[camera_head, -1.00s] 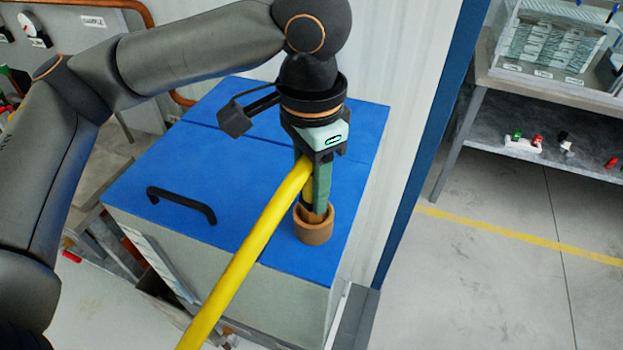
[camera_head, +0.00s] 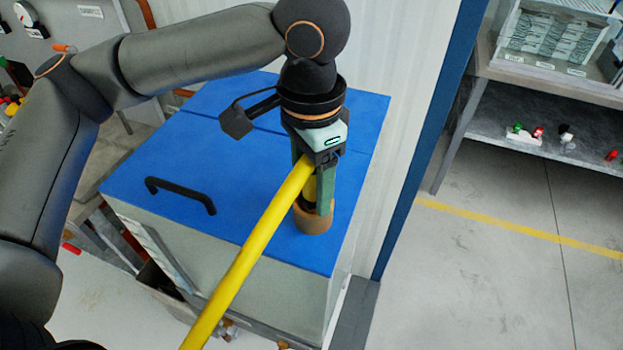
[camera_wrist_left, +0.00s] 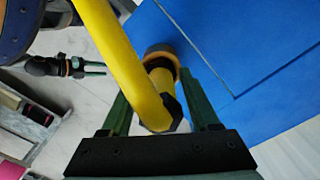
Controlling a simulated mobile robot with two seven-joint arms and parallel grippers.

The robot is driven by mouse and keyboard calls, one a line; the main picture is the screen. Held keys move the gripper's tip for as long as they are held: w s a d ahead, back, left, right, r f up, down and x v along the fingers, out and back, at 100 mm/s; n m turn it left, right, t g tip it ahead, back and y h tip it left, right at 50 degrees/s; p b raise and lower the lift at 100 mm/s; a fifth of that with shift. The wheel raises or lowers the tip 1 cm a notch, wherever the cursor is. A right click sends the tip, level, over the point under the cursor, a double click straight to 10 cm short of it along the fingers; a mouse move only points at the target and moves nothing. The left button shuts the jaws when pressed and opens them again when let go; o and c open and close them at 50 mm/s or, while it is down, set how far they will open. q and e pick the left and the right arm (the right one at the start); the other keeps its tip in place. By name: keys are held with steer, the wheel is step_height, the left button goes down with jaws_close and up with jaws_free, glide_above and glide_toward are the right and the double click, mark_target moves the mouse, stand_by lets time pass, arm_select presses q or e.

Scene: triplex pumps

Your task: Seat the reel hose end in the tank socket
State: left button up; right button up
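The yellow reel hose (camera_head: 258,240) rises from the lower left to my left gripper, and its end bends down there. The hose end (camera_wrist_left: 160,82), with a dark collar, stands in or right over the brown ring-shaped tank socket (camera_head: 313,222) on the blue lid. The ring also shows in the left wrist view (camera_wrist_left: 158,50). My left gripper (camera_head: 312,205) points down with its green fingers on either side of the hose end, apparently with gaps, low at the socket. How deep the end sits is hidden. My right gripper (camera_wrist_left: 97,69) shows small in the wrist view, its fingers apart and empty.
The blue tank lid (camera_head: 240,165) has a black handle (camera_head: 180,193) at the left. A pale wall and blue post (camera_head: 425,140) stand close at the right. A shelf unit (camera_head: 560,130) with small parts is farther right, beyond clear floor.

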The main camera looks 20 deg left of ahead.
arm_select(q)
steer(key=shift+o, duration=0.7)
step_height(320, 180, up, 12)
steer(key=shift+r+p, duration=0.25)
steer(key=shift+p, duration=0.25)
